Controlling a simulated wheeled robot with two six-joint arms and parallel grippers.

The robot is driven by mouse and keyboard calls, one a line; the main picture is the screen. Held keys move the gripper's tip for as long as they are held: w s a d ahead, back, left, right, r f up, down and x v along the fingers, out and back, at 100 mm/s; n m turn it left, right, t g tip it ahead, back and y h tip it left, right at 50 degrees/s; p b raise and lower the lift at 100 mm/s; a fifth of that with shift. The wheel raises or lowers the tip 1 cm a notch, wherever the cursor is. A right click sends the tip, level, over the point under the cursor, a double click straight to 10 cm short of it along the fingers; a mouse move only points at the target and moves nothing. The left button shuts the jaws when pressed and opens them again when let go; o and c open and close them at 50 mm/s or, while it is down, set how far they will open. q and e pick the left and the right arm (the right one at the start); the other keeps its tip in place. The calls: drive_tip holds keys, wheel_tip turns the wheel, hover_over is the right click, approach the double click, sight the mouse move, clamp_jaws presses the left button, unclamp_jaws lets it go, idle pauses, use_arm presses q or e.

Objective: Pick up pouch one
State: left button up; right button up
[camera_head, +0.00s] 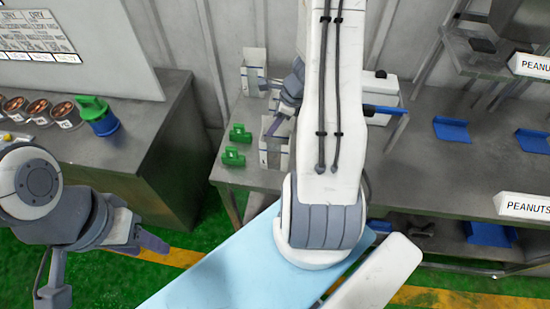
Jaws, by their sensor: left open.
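Two pale upright pouches stand near the left end of the metal table. The farther pouch (253,68) is by the wall and the nearer pouch (272,150) is closer to the front edge. Neither shows a label I can read, so I cannot tell which is pouch one. My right gripper (272,104) is at the two pouches, partly hidden by my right arm. I cannot tell whether it touches either one or how far its jaws are apart. My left gripper (146,240) is open and empty, low on the left over the floor, away from the pouches.
Two green clip-like pieces (236,145) lie left of the nearer pouch. A white box (380,90) and blue trays (452,129) are farther right, with shelves signed PEANUTS (535,66). The left bench (150,140) holds several round bowls (38,108) and a green-and-blue item (98,115).

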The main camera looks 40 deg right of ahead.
clamp_jaws()
idle(1.4)
